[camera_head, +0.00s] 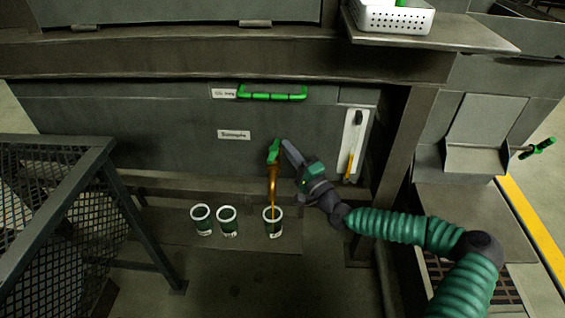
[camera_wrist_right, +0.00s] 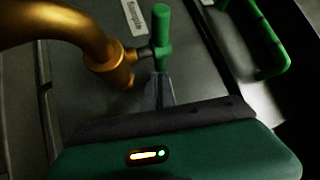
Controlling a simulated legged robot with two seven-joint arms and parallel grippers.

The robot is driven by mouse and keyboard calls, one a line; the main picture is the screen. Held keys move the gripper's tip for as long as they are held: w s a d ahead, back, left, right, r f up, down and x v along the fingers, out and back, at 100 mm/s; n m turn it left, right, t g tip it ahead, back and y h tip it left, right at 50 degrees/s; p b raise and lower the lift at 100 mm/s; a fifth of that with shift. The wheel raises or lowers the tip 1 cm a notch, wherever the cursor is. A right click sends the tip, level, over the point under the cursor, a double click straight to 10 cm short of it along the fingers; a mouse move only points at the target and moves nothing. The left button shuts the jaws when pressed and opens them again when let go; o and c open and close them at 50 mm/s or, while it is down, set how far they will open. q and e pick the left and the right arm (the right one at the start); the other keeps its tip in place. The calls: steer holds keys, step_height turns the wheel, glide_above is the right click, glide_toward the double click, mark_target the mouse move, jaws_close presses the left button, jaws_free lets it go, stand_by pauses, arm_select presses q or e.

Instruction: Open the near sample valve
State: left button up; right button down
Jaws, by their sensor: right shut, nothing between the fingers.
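The sample valve has a green handle (camera_head: 273,150) above a brass spout (camera_head: 272,178) on the front of the grey machine. In the right wrist view the green handle (camera_wrist_right: 162,38) stands upright beside the brass pipe (camera_wrist_right: 75,28). A thin amber line runs from the spout down into a green-and-white cup (camera_head: 273,221), like flowing oil. My right gripper (camera_head: 286,145) is shut and empty, its fingertips just right of the handle; in the right wrist view its fingers (camera_wrist_right: 158,92) point at the handle's base. Whether they touch cannot be told. My left gripper is out of view.
Two more cups (camera_head: 201,219) (camera_head: 227,221) stand left on the low shelf. A green bar handle (camera_head: 272,96) and a sight gauge (camera_head: 354,145) are on the machine's front. A mesh-sided railing (camera_head: 60,215) stands at left. A white basket (camera_head: 392,17) sits on the upper right ledge.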

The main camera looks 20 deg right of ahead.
steer(key=shift+w, duration=0.35)
steer(key=shift+s, duration=0.1)
stand_by(0.5)
steer(key=p+v, duration=0.5)
steer(key=v, duration=1.1)
steer(key=shift+s+f+p, duration=0.25)
steer(key=shift+s+p, duration=0.05)
steer(key=shift+p, duration=0.1)
steer(key=shift+d, duration=0.1)
